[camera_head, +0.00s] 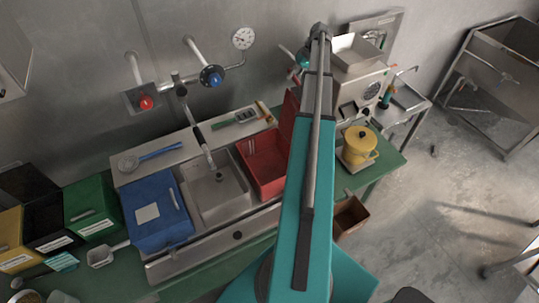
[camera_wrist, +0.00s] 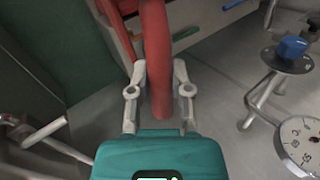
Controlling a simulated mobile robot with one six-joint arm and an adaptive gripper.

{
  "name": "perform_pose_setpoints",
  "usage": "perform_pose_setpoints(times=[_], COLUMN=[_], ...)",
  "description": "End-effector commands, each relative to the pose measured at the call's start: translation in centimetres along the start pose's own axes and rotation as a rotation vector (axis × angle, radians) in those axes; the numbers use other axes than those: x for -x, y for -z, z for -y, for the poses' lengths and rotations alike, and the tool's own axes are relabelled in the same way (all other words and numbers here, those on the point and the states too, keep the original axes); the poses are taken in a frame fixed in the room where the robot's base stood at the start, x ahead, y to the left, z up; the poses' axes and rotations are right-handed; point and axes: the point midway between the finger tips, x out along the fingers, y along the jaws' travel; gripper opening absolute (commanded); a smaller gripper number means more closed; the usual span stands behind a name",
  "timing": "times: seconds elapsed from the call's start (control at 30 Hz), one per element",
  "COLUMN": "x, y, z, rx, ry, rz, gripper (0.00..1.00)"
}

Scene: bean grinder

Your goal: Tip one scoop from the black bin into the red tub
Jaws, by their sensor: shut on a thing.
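The red tub (camera_head: 249,172) stands on the counter right of the sink, its inside partly in view. A red upright panel (camera_head: 289,115), seemingly its raised lid, stands at its back right, partly behind my arm. In the wrist view, my gripper (camera_wrist: 160,95) is shut on a red bar (camera_wrist: 157,45), which seems to be the lid's handle. In the head view, my gripper (camera_head: 303,58) is small and partly hidden. The black bin (camera_head: 43,222) with a white label is at the left, between a yellow and a green bin. A metal scoop (camera_head: 103,255) lies on the counter before the green bin.
A blue bin (camera_head: 155,232) stands left of the sink (camera_head: 217,190). A gauge (camera_head: 243,38) and a blue valve (camera_head: 211,76) jut from the wall near my gripper. A grinder-like machine (camera_head: 362,85) and a yellow pot (camera_head: 360,143) stand on the right.

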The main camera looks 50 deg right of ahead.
Motion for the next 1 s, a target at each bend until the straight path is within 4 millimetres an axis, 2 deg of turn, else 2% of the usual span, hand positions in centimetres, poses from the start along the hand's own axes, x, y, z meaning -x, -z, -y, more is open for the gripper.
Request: perform_pose_setpoints(times=[0.1, 0.3, 0.73, 1.0], x=[-0.2, -0.5, -0.6, -1.5], y=[1.0, 1.6, 1.5, 1.3], z=[0.5, 1.1, 1.4, 2.1], rx=[0.04, 0.081, 0.084, 0.079], ry=[0.002, 0.004, -0.008, -0.101], rz=[0.044, 0.087, 0.092, 0.089], gripper=[0.0, 0.0, 0.0, 0.0])
